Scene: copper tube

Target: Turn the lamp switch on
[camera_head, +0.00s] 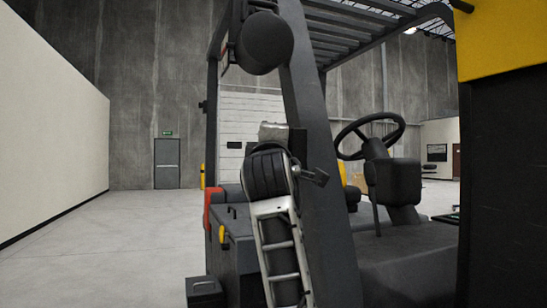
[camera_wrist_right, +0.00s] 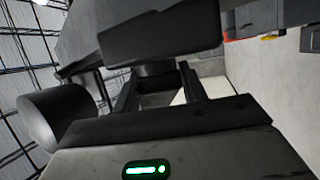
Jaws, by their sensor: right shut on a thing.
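A round dark lamp (camera_head: 265,42) hangs high on the front post (camera_head: 312,130) of a forklift. A dark cylinder that looks like this lamp shows at the left in the right wrist view (camera_wrist_right: 55,118). No switch can be made out clearly. My right arm rises in front of the post in the head view, its wrist below the lamp; the fingertips are not clear there. In the right wrist view my right gripper (camera_wrist_right: 158,84) is shut on a small dark part (camera_wrist_right: 154,69) between its fingers, close under a large dark block. My left gripper is not in view.
The forklift's steering wheel (camera_head: 370,136) and overhead bars (camera_head: 350,22) lie right of the post. A yellow and black structure (camera_head: 503,150) blocks the right edge. The floor (camera_head: 120,245) is open at the left, beside a pale wall.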

